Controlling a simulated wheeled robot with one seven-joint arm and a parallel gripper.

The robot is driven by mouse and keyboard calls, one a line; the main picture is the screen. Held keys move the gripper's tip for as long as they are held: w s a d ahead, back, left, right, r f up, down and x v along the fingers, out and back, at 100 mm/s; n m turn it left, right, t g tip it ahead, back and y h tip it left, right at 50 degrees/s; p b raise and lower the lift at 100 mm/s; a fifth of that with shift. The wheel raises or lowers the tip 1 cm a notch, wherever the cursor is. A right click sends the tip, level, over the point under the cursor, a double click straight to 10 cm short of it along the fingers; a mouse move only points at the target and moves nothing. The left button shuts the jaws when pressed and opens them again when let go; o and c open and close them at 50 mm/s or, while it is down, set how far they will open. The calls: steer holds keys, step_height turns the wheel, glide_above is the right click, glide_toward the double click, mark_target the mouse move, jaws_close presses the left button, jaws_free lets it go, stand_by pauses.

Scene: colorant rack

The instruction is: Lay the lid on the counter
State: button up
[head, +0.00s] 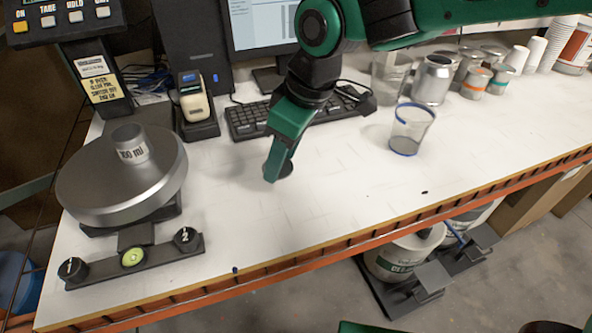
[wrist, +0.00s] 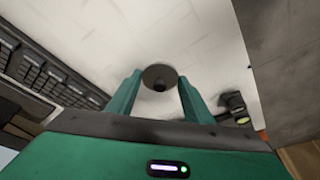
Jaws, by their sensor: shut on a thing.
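The lid (wrist: 160,78) is a small dark grey disc with a darker round knob at its middle. In the wrist view it sits between the two green fingers of my gripper (wrist: 158,92), which is shut on it. In the head view my gripper (head: 274,176) points down, low over the white counter (head: 330,205), and the lid (head: 286,170) shows partly behind the fingertip. I cannot tell whether the lid touches the counter.
A scale with a round metal plate (head: 85,190) and a 100 ml cup (head: 130,148) stands left. A keyboard (head: 245,122) and label device (head: 195,105) lie behind. A clear blue-rimmed cup (head: 408,135) stands right. Counter between them is clear to the orange front edge.

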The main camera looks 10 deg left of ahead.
mark_target(289, 185)
steer(key=shift+w+d+f, duration=0.65)
steer(key=shift+d+f, duration=0.1)
steer(key=shift+d, duration=0.2)
steer(key=shift+f, duration=1.95)
steer(key=o, duration=1.1)
steer(key=v, duration=1.2)
